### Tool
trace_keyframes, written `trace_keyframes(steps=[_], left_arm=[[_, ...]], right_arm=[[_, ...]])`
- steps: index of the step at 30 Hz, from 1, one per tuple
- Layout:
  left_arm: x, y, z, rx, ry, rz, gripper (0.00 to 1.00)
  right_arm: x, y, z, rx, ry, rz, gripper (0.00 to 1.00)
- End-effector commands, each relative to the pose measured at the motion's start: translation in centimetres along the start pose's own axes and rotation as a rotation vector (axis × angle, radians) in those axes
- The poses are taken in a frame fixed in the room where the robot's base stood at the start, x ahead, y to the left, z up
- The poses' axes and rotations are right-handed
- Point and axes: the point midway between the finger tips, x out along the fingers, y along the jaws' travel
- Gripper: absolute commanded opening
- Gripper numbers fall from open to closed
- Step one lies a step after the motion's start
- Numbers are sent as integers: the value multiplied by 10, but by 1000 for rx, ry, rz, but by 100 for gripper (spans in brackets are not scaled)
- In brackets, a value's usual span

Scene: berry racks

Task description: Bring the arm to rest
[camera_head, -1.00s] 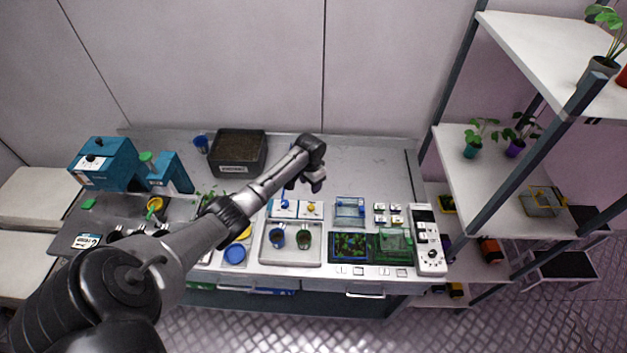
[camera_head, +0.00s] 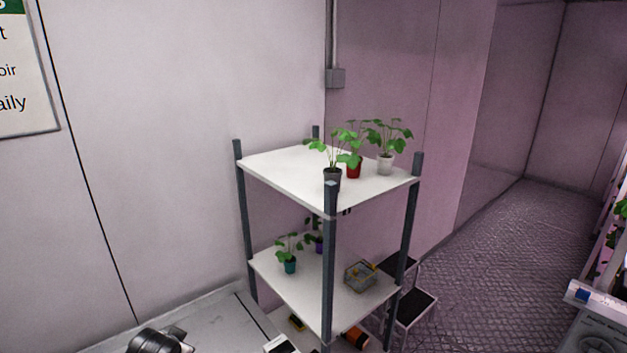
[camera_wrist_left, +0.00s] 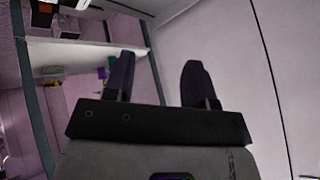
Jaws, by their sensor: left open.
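My left gripper (camera_wrist_left: 158,85) shows in the left wrist view with its two dark fingers apart and nothing between them. Behind the fingers are a pale wall and, at the left, the shelf rack. In the head view only a dark part of my left arm (camera_head: 158,341) shows at the bottom edge, over the bench top (camera_head: 215,322). Its fingers cannot be made out there. My right gripper is in neither view.
A white shelf rack (camera_head: 288,167) with dark posts stands right of the bench. Potted plants (camera_head: 332,178) stand on its top shelf. Its middle shelf holds more plants (camera_head: 290,266) and a clear box (camera_head: 360,277). Dark step stools (camera_head: 415,305) stand beside it. A textured floor (camera_head: 495,240) lies open beyond.

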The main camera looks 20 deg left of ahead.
Motion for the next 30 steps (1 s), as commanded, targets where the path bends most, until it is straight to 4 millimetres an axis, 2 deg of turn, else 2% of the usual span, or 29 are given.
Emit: trace_keyframes(steps=[1, 5, 6, 9, 12, 16, 18, 21, 25, 30], left_arm=[[-22, 24, 3, 27, 52, 10, 51], [-75, 82, 29, 79, 155, 55, 51], [-93, 100, 43, 90, 176, 81, 51], [-131, 138, 85, 98, 188, 155, 51], [-158, 166, 128, 92, 150, 236, 51], [-172, 194, 184, 82, 33, 320, 51], [-175, 204, 212, 78, -36, 350, 51], [-181, 212, 244, 73, -115, 375, 51], [-187, 216, 271, 75, -181, 390, 51], [-190, 217, 286, 82, -215, 394, 51]], right_arm=[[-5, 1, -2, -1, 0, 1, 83], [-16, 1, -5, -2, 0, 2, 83], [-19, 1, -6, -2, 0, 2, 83], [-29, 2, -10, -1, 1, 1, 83], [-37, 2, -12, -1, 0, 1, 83], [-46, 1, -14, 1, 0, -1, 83], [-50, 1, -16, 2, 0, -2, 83], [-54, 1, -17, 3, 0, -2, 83], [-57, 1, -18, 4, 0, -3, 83], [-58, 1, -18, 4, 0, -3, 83]])
